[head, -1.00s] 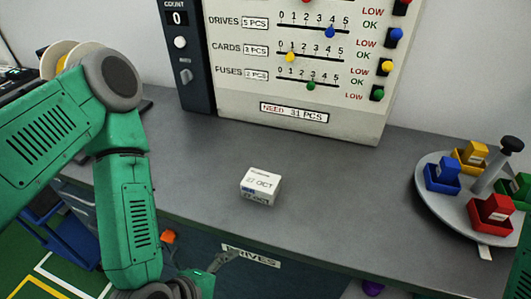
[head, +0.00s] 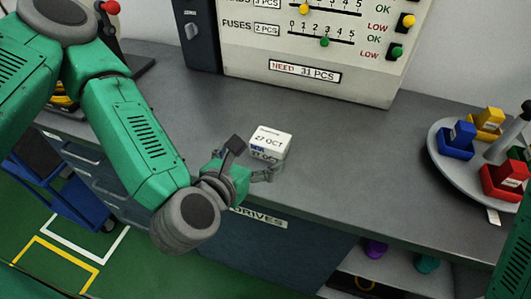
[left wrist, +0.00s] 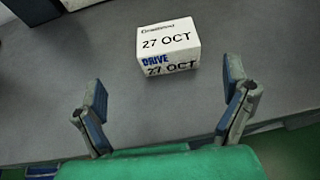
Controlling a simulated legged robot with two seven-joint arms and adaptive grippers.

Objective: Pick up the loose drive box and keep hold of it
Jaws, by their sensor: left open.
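The loose drive box (head: 271,143) is a small white box marked "27 OCT" with a blue "DRIVE" label. It sits on the grey worktop near its front edge. In the left wrist view the box (left wrist: 168,47) lies ahead of the fingertips, roughly centred between them. My left gripper (head: 254,160) is open and empty, just in front and to the left of the box in the head view. Both its fingers (left wrist: 166,105) show apart in the left wrist view, and the box is beyond them. My right gripper is not in view.
A round grey tray (head: 447,169) with yellow, blue and red bins stands at the right. A panel with sliders (head: 310,40) stands at the back. A drawer front marked "DRIVES" (head: 262,218) is below the worktop edge. The worktop around the box is clear.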

